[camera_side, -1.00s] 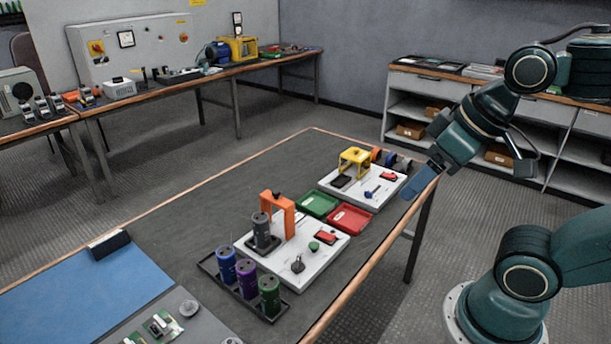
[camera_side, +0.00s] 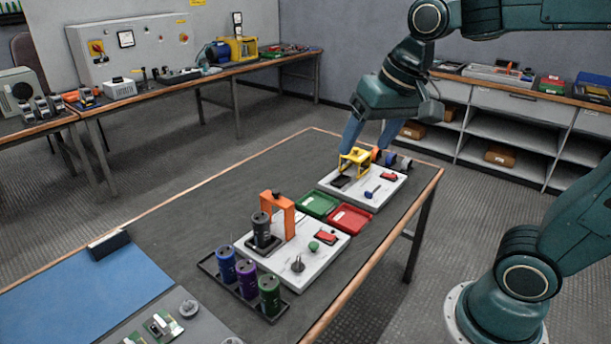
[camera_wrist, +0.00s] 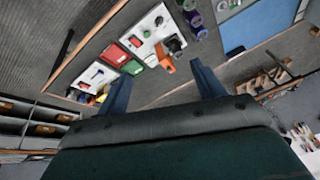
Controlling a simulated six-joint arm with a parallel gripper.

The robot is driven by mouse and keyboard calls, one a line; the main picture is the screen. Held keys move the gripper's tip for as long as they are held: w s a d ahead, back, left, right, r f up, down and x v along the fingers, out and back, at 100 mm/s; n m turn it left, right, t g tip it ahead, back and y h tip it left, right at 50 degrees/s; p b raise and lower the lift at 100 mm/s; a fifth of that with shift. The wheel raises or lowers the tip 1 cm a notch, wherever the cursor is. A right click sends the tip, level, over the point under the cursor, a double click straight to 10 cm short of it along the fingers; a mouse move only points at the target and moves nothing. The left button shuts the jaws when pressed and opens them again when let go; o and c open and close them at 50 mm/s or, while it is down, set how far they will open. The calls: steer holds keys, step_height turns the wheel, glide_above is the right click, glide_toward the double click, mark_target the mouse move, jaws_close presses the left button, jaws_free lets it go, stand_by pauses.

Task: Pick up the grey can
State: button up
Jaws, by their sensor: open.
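A dark grey can (camera_side: 262,231) stands upright at the orange clamp frame (camera_side: 283,211) on the nearer white board (camera_side: 319,265). In the wrist view a dark shape (camera_wrist: 174,45) beside the orange frame (camera_wrist: 164,58) appears to be this can. Another greyish can (camera_side: 405,164) sits at the far end of the table, behind the farther white board (camera_side: 385,190). My gripper (camera_side: 366,143) is open and empty, pointing down near the yellow frame (camera_side: 354,160) at the table's far end. Its two blue fingers are spread in the wrist view (camera_wrist: 159,75). It is well apart from the can at the orange frame.
A black rack (camera_side: 212,267) holds blue (camera_side: 226,264), purple (camera_side: 246,278) and green (camera_side: 269,294) cans beside the nearer board. Green (camera_side: 318,205) and red (camera_side: 350,218) trays lie between the boards.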

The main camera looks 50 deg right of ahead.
steer(key=w+f+m+g, duration=0.1)
steer(key=w+m, duration=0.2)
steer(key=w, duration=0.5)
steer(key=m+g, duration=0.3)
steer(key=m, duration=0.7)
glide_above(260, 216)
step_height(260, 216, down, 20)
steer(key=shift+a+r, duration=0.15)
steer(key=shift+s, duration=0.1)
steer(key=shift+f, duration=4.3)
steer(key=shift+f, duration=2.6)
